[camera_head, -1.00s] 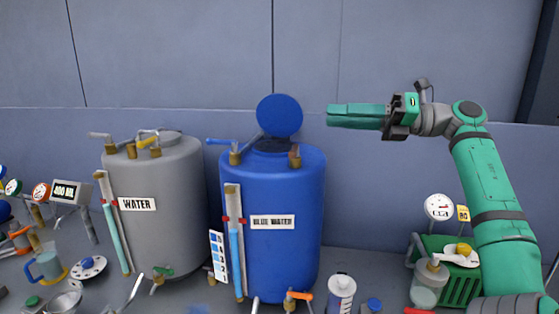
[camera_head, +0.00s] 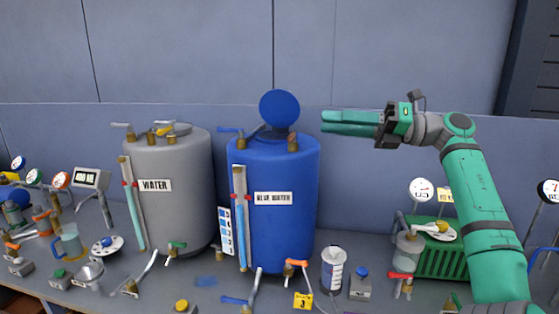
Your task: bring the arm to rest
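My gripper (camera_head: 324,122) is at the end of my green arm, raised at the right and pointing left. It is level with the top of the blue tank (camera_head: 270,220), and its fingertips appear just right of the tank's raised round lid (camera_head: 280,108). The two green fingers look close together, with nothing seen between them, but this side view does not show clearly whether they are parted. The arm's forearm stands at the right of the picture, in front of the bench's right end.
A grey water tank (camera_head: 170,205) stands left of the blue one. A green crate-like unit (camera_head: 432,262), a white bottle (camera_head: 334,272) and gauges (camera_head: 420,190) are at the right. The air above the bench is clear.

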